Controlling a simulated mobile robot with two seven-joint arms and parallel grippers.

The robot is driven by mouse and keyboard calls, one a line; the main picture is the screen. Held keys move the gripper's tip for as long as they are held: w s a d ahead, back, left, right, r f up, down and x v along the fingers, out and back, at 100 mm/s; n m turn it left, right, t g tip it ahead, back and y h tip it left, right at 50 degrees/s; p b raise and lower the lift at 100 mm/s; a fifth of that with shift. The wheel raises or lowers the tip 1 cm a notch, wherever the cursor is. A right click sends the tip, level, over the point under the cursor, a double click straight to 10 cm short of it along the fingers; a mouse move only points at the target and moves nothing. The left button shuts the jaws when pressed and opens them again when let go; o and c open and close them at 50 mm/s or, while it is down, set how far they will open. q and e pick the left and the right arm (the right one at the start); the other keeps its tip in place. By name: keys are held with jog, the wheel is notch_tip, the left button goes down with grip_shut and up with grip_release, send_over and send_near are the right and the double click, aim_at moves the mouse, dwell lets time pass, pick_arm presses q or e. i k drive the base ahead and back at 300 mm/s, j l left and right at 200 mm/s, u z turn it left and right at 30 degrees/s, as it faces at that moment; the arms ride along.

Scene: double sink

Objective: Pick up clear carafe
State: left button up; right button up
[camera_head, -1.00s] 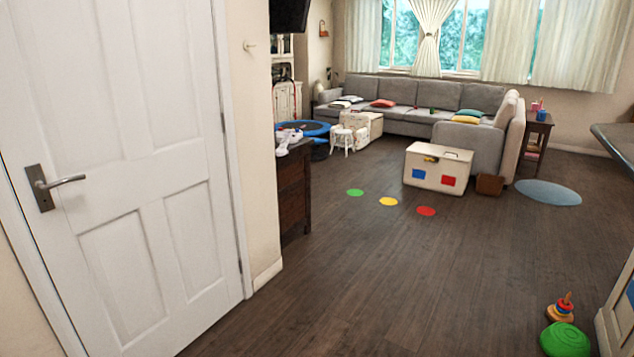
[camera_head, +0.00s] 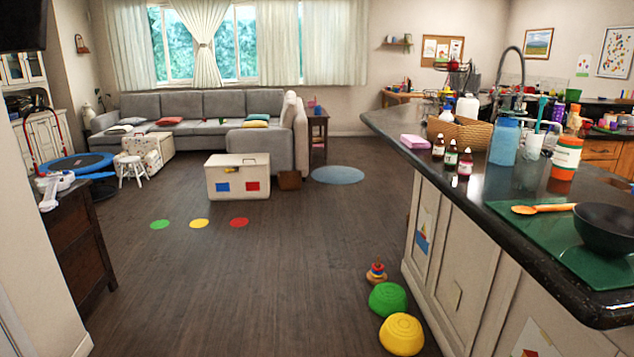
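I cannot clearly make out a clear carafe. A see-through vessel (camera_head: 526,174) stands on the dark counter (camera_head: 480,190) at the right, between a blue bottle and an orange-and-white jar. It is small and blends into the counter, so I cannot tell whether it is the carafe. Neither of my grippers shows in the head view.
The counter also holds a blue bottle (camera_head: 504,141), an orange-and-white jar (camera_head: 565,158), a wicker basket (camera_head: 458,133), a black bowl (camera_head: 604,229) and a wooden spoon (camera_head: 545,209). Toys, including a yellow dome (camera_head: 401,334), lie by the cabinet. The middle floor is open.

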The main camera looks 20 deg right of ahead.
aim_at(509, 127)
jog(key=i+z, duration=0.15)
jog(key=z, duration=0.25)
jog(key=i+j+z, duration=0.1)
jog(key=z, duration=0.35)
jog(key=i+j+z, duration=0.1)
jog(key=z, duration=0.3)
jog(key=j+z, duration=0.3)
jog(key=z, duration=0.15)
jog(key=i+j+z, duration=0.1)
jog(key=z, duration=0.3)
jog(key=j+z, duration=0.75)
